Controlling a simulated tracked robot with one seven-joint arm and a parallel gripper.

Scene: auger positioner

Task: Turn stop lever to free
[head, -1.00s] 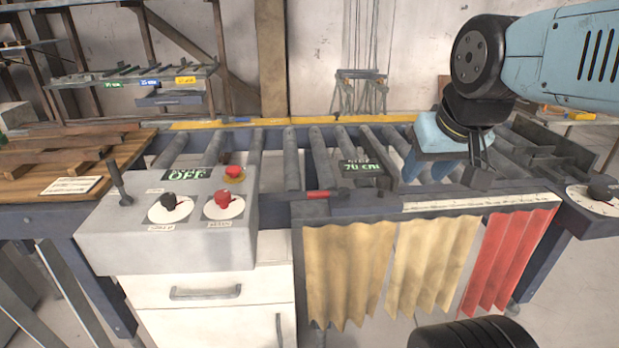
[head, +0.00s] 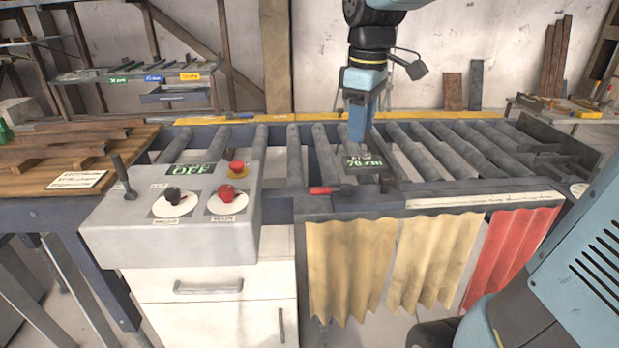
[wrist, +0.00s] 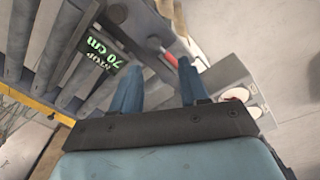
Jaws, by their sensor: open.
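The stop lever (head: 328,190) has a red grip and lies roughly flat, pointing left, at the front edge of the roller table. It also shows in the wrist view (wrist: 171,59), beyond and between my fingertips. The stop's sign (head: 366,163) reads "STOP 70 cm" and sits just behind and right of the lever. It shows rotated in the wrist view (wrist: 97,51). My gripper (head: 358,138) points down above the rollers behind the sign, apart from the lever. Its two blue fingers are spread and empty in the wrist view (wrist: 157,68).
Rollers (head: 440,150) stretch to the right. Yellow and red curtain strips (head: 350,265) hang below the front rail. Space above the lever is clear.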

